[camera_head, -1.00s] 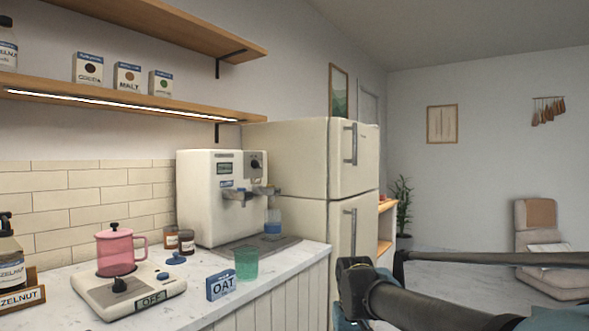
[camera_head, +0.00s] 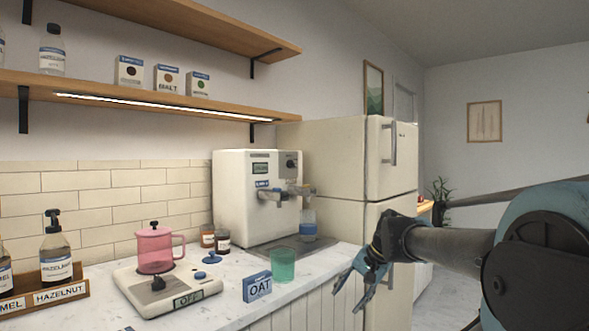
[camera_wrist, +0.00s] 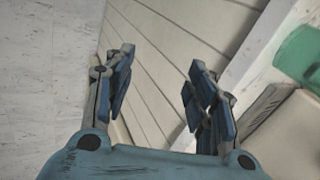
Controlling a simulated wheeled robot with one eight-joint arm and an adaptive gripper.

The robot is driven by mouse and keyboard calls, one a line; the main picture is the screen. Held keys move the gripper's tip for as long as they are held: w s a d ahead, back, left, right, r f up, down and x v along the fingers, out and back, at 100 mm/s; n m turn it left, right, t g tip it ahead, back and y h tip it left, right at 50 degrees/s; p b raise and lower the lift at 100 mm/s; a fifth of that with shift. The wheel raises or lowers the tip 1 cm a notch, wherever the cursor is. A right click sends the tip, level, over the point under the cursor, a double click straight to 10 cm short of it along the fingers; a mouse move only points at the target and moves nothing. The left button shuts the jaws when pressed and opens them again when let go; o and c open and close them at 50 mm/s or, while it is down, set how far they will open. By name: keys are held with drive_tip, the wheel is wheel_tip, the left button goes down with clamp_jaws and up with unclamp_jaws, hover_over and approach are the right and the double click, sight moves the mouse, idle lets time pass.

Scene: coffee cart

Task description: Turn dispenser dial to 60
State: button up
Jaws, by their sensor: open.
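The white dispenser (camera_head: 232,205) stands on the counter against the tiled wall, with a small dark display (camera_head: 260,169) and a black dial (camera_head: 291,164) at the upper right of its front. The dial's setting is too small to read. A bottle (camera_head: 308,222) stands under its right side. My gripper (camera_head: 358,290) is open and empty, in front of the counter and apart from the dispenser, lower and to its right. In the wrist view my gripper (camera_wrist: 160,92) points down past the counter's panelled front, fingers spread with nothing between them. The dial is not in the wrist view.
A green cup (camera_head: 282,265) and an OAT box (camera_head: 257,287) stand near the counter's front edge. A pink pot (camera_head: 155,251) sits on a scale-like base reading OFF (camera_head: 188,300). A cream fridge (camera_head: 340,165) stands right of the dispenser. The wrist view shows bare floor (camera_wrist: 45,60).

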drive_tip(key=w+a+r+m+t+y, duration=0.1)
drive_tip(key=w+a+r+m+y, duration=0.25)
drive_tip(key=w+r, duration=0.4)
drive_tip(key=w+a+r+m+t+y, duration=0.2)
drive_tip(key=w+a+r+m, duration=0.15)
drive_tip(key=w+r, duration=0.45)
drive_tip(key=m+t+y, duration=0.4)
drive_tip(key=m, duration=0.8)
approach(294, 164)
drive_tip(key=x, duration=0.9)
drive_tip(key=shift+w+a, duration=0.15)
drive_tip(key=shift+w, duration=0.05)
drive_tip(key=c, duration=1.1)
